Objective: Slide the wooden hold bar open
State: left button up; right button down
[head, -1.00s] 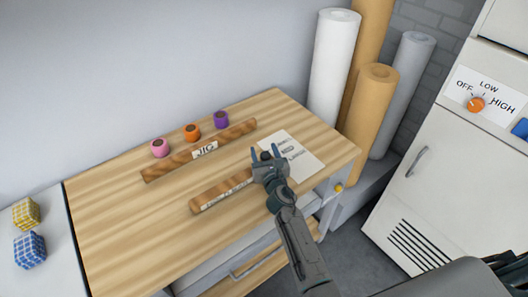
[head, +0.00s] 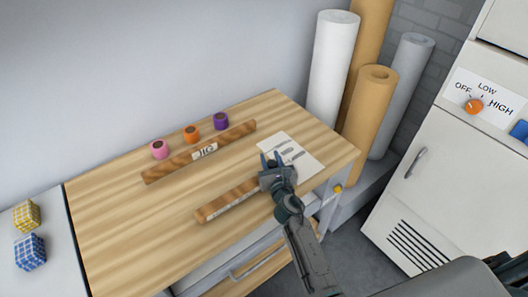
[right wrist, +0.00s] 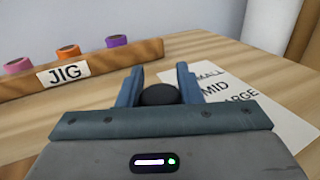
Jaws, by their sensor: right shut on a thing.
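The wooden hold bar (head: 228,203) lies on the table in front of the fixed-looking JIG bar (head: 165,169), roughly parallel to it with a gap between. Its front face carries a pale label strip, too small to read. My right gripper (head: 271,160) is at the bar's right end and hides that end. In the right wrist view its blue fingers (right wrist: 159,88) stand on both sides of a round black knob (right wrist: 160,95) and are shut on it. How the knob joins the bar is hidden by the gripper. My left gripper is not in view.
Pink (head: 159,149), orange (head: 191,133) and purple (head: 221,120) spools stand behind the JIG bar. A printed sheet (head: 306,163) lies beside my gripper. Tall rolls (head: 333,70) stand beyond the table's right edge. The table's left part (head: 105,220) is clear.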

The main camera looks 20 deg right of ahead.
jog(key=s+d, duration=0.1)
jog(key=s, duration=0.1)
jog(key=s+d, duration=0.1)
jog(key=s, duration=0.2)
jog(key=s+d, duration=0.1)
jog(key=s, duration=0.2)
jog(key=shift+s, duration=0.25)
jog(key=shift+f, duration=0.1)
jog(key=c, duration=1.2)
grip_release()
jog(key=shift+c, duration=0.2)
jog(key=shift+o, duration=1.1)
jog(key=shift+s+d, duration=0.1)
jog(key=shift+s, duration=0.1)
